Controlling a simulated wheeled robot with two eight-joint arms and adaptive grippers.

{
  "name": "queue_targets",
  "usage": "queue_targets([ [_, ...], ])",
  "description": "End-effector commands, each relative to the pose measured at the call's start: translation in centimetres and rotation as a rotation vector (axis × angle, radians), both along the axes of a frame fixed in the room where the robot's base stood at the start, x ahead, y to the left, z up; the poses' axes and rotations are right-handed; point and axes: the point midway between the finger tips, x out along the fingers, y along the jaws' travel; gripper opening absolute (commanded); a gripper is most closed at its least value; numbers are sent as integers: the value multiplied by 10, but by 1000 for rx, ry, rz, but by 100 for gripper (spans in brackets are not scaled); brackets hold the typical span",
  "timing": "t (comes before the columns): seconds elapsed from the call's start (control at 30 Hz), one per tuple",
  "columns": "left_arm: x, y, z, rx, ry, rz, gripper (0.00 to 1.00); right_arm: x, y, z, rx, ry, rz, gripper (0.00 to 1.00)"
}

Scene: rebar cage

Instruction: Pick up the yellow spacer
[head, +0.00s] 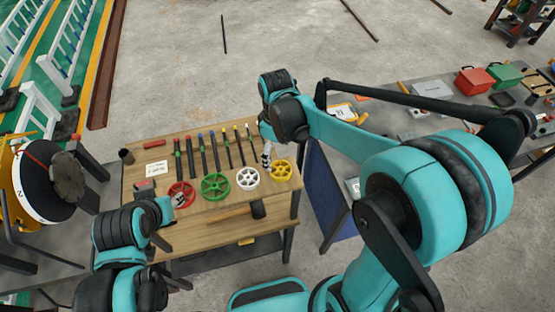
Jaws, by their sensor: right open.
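The yellow spacer (282,171) is a spoked wheel lying flat at the right end of the row on the wooden workbench (215,226). My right gripper (266,161) is open and points down just left of the yellow spacer, between it and the white spacer (247,178). It looks empty, and I cannot tell if it touches either wheel. My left gripper (179,200) is at the red spacer (183,190) and hides part of it. Its fingers are too small to read.
A green spacer (215,186) lies between the red and white ones. Several dark rods with coloured ends lie behind them. A grey table (400,125) with red and green boxes stands to the right.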

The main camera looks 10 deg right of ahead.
Motion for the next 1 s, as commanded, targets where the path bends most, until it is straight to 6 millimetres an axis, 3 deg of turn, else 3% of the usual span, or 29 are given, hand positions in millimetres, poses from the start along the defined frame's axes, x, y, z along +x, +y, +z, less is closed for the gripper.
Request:
queue_targets([
  [0.4, 0, 0, 1, 0, 0, 0, 40, -3, 0, -57, 0, -3, -3, 82],
  [0.73, 0, 0, 1, 0, 0, 0, 40, -4, 0, -65, 0, -3, -3, 82],
  [0.9, 0, 0, 1, 0, 0, 0, 40, -3, 0, -65, 0, -3, -4, 37],
  [1.0, 0, 0, 1, 0, 0, 0, 40, -3, 0, -65, 0, -3, -4, 37],
])
